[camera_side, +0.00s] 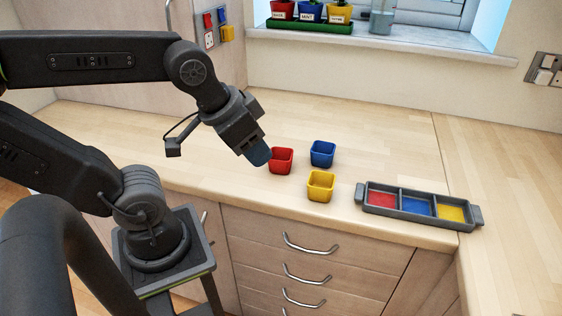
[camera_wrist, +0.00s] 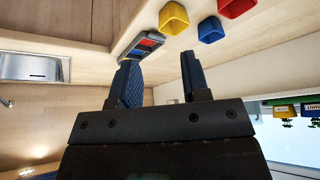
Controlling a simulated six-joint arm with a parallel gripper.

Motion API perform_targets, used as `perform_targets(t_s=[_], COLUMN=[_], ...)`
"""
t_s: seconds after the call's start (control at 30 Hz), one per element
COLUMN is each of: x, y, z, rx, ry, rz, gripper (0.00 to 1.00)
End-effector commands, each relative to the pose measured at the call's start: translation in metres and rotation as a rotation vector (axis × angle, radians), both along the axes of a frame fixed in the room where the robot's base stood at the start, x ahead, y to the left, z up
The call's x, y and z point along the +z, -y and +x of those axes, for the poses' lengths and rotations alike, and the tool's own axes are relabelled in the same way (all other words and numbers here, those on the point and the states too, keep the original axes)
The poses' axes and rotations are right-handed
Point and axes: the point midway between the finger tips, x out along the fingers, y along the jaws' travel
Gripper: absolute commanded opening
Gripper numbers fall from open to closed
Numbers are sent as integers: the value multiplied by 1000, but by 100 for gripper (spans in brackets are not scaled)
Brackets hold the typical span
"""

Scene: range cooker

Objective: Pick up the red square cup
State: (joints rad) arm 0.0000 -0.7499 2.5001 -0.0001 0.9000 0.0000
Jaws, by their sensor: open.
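The red square cup (camera_side: 281,160) stands upright on the wooden worktop. My gripper (camera_side: 258,155) is just left of it in the side view and overlaps its left edge there; I cannot tell whether they touch. In the wrist view the red cup (camera_wrist: 236,7) is cut off by the top edge, up and right of the fingers. The two blue fingers of my gripper (camera_wrist: 165,85) are apart with nothing between them.
A blue cup (camera_side: 322,153) and a yellow cup (camera_side: 320,186) stand close to the red cup. A grey tray (camera_side: 399,214) with red, blue and yellow compartments lies to the right, near the front edge. The worktop (camera_side: 390,150) behind is clear.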

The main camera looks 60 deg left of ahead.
Motion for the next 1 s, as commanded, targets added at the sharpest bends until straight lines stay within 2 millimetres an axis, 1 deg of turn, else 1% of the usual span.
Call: perform_targets(t_s=[0.3, 0.83, 1.0], x=[0, 0, 0], y=[0, 0, 0], z=[0, 0, 0], rx=[0, 0, 0], ry=[0, 0, 0], rz=[0, 0, 0], gripper=[43, 93, 94])
